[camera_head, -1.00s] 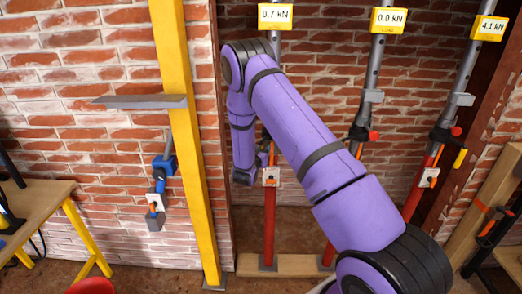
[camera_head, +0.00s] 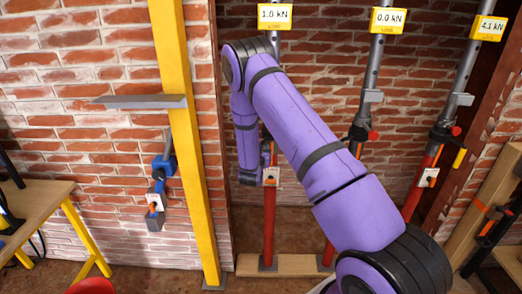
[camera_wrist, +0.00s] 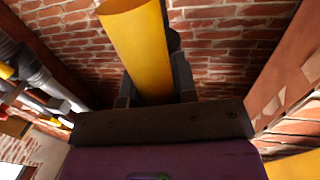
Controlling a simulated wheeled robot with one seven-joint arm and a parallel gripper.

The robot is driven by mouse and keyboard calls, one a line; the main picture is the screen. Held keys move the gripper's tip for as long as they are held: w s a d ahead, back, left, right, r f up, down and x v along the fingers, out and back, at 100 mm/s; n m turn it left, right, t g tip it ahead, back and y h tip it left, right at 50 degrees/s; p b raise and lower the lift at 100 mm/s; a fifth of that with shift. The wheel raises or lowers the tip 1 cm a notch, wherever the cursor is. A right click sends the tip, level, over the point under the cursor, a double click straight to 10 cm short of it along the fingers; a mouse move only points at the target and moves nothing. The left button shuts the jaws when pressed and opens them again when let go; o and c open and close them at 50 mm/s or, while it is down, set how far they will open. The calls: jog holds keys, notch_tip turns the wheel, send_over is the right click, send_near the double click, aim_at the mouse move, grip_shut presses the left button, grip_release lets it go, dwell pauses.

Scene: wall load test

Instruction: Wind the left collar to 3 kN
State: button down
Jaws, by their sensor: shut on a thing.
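The left prop is a steel tube over a red lower tube (camera_head: 269,222), upright against the brick wall. Its yellow-framed display (camera_head: 274,17) reads 1.0 kN. My purple arm hides its collar in the head view. In the wrist view, my gripper (camera_wrist: 155,88) is shut on a thick yellow handle (camera_wrist: 137,40), which runs up between the two dark fingers. The handle seems to belong to the left collar, but the joint is not visible. In the head view the fingers are hidden behind my wrist.
The middle prop's display (camera_head: 388,20) reads 0.0 kN and the right prop's (camera_head: 488,28) reads 4.1 kN. The right prop's collar has a yellow handle (camera_head: 460,158). A yellow post (camera_head: 183,130) with a grey plate (camera_head: 140,102) stands left. A wooden table (camera_head: 35,205) is far left.

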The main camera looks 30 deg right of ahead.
jog(key=shift+s+d+n+t+y, duration=1.6)
jog(key=shift+s+d+n+y, duration=0.3)
jog(key=shift+y, duration=0.4)
jog(key=shift+d, duration=0.15)
jog(key=c, duration=0.9)
grip_release()
jog(key=shift+w, duration=0.1)
jog(key=v, duration=1)
jog(key=shift+s+a, duration=0.25)
jog(key=shift+s, duration=0.1)
